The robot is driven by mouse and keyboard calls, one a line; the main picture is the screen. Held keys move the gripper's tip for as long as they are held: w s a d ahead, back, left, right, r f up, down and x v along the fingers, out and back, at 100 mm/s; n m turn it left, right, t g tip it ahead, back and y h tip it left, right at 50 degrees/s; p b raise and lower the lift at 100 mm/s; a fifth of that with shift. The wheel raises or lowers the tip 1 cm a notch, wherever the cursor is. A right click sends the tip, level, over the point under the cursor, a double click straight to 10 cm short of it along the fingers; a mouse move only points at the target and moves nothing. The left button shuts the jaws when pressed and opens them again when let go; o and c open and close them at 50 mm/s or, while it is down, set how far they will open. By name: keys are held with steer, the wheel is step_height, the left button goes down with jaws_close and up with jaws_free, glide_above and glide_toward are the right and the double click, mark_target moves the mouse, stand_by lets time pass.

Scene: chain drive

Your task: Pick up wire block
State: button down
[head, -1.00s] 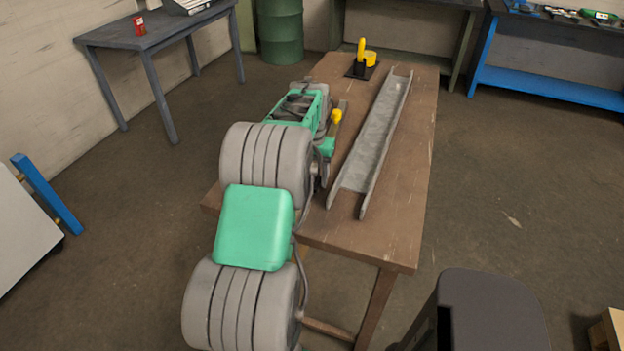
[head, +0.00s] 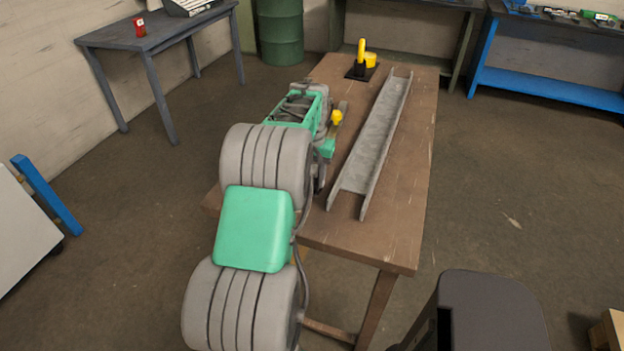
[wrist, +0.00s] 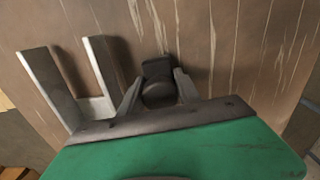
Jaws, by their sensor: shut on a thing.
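A small dark grey block (wrist: 157,67), which I take to be the wire block, is between the two fingers of my gripper (wrist: 157,84) in the wrist view. The fingers are shut on it. A rounded dark part of it faces the camera. The brown wooden table top lies behind it, and I cannot tell whether the block touches the table.
A grey metal channel (head: 375,145) lies along the table (head: 412,190); its end shows left of my gripper in the wrist view (wrist: 64,92). A black stand with yellow parts (head: 362,62) is at the table's far end. The table's right strip is clear.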

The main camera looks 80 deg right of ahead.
steer(key=shift+r, duration=0.55)
steer(key=s+d+r, duration=0.5)
steer(key=s+r, duration=0.7)
steer(key=s, duration=0.1)
